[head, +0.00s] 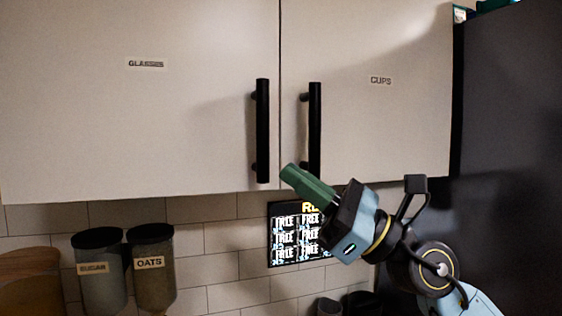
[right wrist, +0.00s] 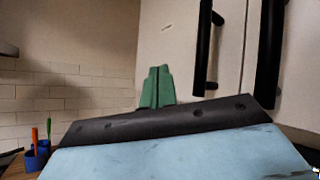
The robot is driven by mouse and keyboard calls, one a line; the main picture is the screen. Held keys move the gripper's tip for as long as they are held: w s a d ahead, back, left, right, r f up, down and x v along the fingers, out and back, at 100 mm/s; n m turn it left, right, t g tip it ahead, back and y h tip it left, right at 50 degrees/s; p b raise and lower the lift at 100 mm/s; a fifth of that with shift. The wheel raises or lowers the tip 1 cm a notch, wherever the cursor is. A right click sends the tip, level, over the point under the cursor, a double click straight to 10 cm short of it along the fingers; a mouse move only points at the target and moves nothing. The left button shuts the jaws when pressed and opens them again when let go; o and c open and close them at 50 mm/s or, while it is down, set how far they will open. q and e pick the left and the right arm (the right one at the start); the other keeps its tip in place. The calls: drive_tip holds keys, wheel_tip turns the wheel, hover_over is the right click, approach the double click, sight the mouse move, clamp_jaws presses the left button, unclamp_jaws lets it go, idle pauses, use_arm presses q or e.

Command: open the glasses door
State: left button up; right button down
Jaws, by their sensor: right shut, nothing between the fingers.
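The glasses door (head: 120,120) is the left cabinet door, labelled GLASSES, and it is closed. Its vertical black handle (head: 262,130) is near its right edge. My right gripper (head: 288,172) has green fingers, shut and empty, just below and to the right of that handle's lower end in the head view. I see no contact with the handle. In the right wrist view the green fingers (right wrist: 157,88) point up in front of a pale door, with a black handle (right wrist: 203,45) to their right. My left gripper is not in view.
The cups door (head: 400,110), closed, has its own black handle (head: 315,128) close by. Below are a tiled wall, a sugar jar (head: 100,285), an oats jar (head: 153,283) and a dark sign (head: 285,240). A tall dark panel (head: 510,130) stands at the right.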

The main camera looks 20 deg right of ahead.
drive_tip(key=w+d+r+n+t+h, duration=0.1)
drive_tip(key=w+d+r+n+h, duration=0.1)
drive_tip(key=d+r+n+h, duration=0.6)
drive_tip(key=shift+w+a+f+n+t+h+p, duration=0.1)
drive_tip(key=shift+w+a+f+n+h+p, duration=0.4)
drive_tip(key=shift+w+a, duration=0.85)
drive_tip(key=shift+w+a+f+n+t+h+p, duration=0.15)
drive_tip(key=shift+w+a+f+p, duration=0.1)
drive_tip(key=shift+w+a+p, duration=0.8)
drive_tip(key=shift+w+a+f+n+t+h+p, duration=0.1)
drive_tip(key=shift+w+a+f+n+h+p, duration=0.3)
drive_tip(key=shift+w+a, duration=1.2)
drive_tip(key=shift+w+d, duration=0.1)
drive_tip(key=shift+d, duration=0.05)
